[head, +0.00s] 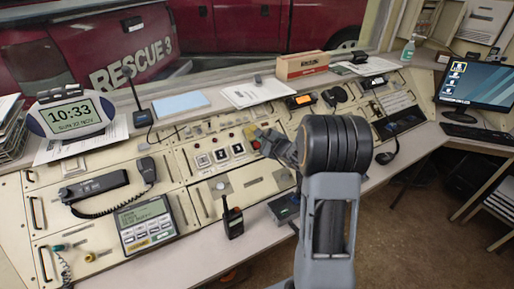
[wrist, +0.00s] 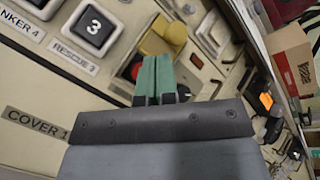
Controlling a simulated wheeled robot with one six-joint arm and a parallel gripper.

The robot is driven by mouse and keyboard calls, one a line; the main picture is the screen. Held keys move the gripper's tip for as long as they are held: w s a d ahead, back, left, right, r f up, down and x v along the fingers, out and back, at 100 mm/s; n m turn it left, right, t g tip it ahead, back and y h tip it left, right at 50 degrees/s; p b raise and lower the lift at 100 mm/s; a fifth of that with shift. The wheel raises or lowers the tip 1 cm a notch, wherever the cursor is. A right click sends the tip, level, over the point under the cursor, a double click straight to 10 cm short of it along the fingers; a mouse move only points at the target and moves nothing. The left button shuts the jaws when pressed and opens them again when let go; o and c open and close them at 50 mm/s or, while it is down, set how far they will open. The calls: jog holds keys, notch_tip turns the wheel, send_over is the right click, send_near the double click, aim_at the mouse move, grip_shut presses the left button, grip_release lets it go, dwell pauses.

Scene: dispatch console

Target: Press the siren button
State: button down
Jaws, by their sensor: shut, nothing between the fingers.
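My gripper (wrist: 156,78) is shut, its green fingertips together over the sloping panel. In the head view my gripper (head: 262,134) is at the yellow and red controls in the middle of the console. Another red control (wrist: 134,70) is partly hidden just left of the fingers. No siren label is readable, so I cannot tell which one is the siren button. I cannot tell whether the fingertips touch anything.
Square numbered buttons sit left of the fingers, including one marked 3 (wrist: 95,27). A desk microphone (head: 137,100), a cardboard box (head: 302,65) and papers (head: 253,93) stand along the back. A handheld radio (head: 233,221) stands at the front.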

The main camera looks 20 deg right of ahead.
aim_at(252, 141)
jog(key=shift+w+f+b, duration=0.25)
jog(key=shift+f+b, duration=0.15)
jog(key=shift+f, duration=0.1)
jog(key=shift+w+f+b, duration=0.25)
jog(key=shift+f+b, duration=0.1)
jog(key=shift+f, duration=0.15)
jog(key=shift+w+a+f+b, duration=0.1)
jog(key=shift+w+f+b, duration=0.35)
jog(key=shift+b, duration=0.2)
jog(key=shift+w+a+f+b, duration=0.1)
jog(key=shift+w+f+b, duration=0.15)
jog(key=shift+f+b, duration=0.45)
jog(key=shift+w+f+b, duration=0.25)
jog(key=shift+b, duration=0.75)
dwell(2.2)
jog(key=shift+s+r, duration=0.1)
jog(key=shift+r, duration=0.1)
jog(key=shift+s+r, duration=0.4)
jog(key=shift+r, duration=0.25)
jog(key=shift+r, duration=0.1)
jog(key=shift+s+d+r+p, duration=0.15)
jog(key=shift+s+r+p, duration=0.45)
jog(key=shift+r, duration=0.45)
jog(key=shift+s+d+r+p, duration=0.1)
jog(key=shift+s+r+p, duration=0.3)
jog(key=shift+s+r, duration=0.5)
jog(key=shift+w+r, duration=0.1)
jog(key=shift+w, duration=0.05)
